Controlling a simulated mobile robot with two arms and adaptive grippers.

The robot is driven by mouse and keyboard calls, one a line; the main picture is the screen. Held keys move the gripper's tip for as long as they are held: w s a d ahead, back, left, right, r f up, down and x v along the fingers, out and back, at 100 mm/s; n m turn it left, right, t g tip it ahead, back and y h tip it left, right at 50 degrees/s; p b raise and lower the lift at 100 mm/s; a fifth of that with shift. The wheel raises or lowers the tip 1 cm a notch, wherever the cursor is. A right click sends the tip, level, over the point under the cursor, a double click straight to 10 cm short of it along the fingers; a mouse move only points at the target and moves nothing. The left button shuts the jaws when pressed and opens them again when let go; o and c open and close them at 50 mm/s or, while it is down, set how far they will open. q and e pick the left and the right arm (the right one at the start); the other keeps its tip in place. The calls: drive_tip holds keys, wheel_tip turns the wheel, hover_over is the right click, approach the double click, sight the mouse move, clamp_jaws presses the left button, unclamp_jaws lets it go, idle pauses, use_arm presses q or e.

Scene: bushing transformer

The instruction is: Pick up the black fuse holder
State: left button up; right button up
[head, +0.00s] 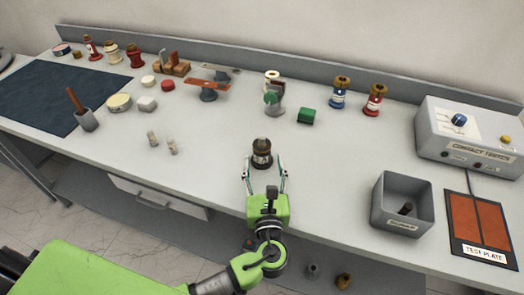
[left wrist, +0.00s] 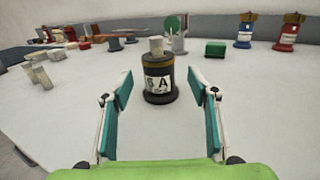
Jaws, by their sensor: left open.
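The black fuse holder (head: 262,154) stands upright on the workbench near its front edge. It is a dark cylinder with a light cap on top, and in the left wrist view the fuse holder (left wrist: 158,80) shows a white label with a letter A. My left gripper (head: 266,178) is open and empty, in front of the fuse holder. In the left wrist view its fingers (left wrist: 163,90) reach forward on either side of the fuse holder, with gaps on both sides. My right gripper is not seen in either view.
Two pale fuses (head: 162,142) lie to the left. A green block (head: 306,116) is behind. The bench around the fuse holder is clear.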

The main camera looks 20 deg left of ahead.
sight(263, 155)
use_arm(q)
drive_tip(key=shift+w+a, duration=0.25)
drive_tip(key=shift+w, duration=0.35)
drive_tip(key=shift+w+a+f, duration=0.1)
drive_tip(key=shift+w, duration=0.15)
drive_tip(key=p+x, duration=0.1)
drive_tip(key=x, duration=0.3)
drive_tip(key=shift+a+r+p, duration=0.1)
drive_tip(key=shift+r+p, duration=0.1)
drive_tip(key=shift+p, duration=0.2)
drive_tip(key=shift+w+a+f, duration=0.2)
drive_tip(key=shift+w, duration=0.3)
drive_tip(key=shift+s, duration=0.1)
drive_tip(key=c, duration=1.4)
drive_tip(key=shift+r, duration=0.1)
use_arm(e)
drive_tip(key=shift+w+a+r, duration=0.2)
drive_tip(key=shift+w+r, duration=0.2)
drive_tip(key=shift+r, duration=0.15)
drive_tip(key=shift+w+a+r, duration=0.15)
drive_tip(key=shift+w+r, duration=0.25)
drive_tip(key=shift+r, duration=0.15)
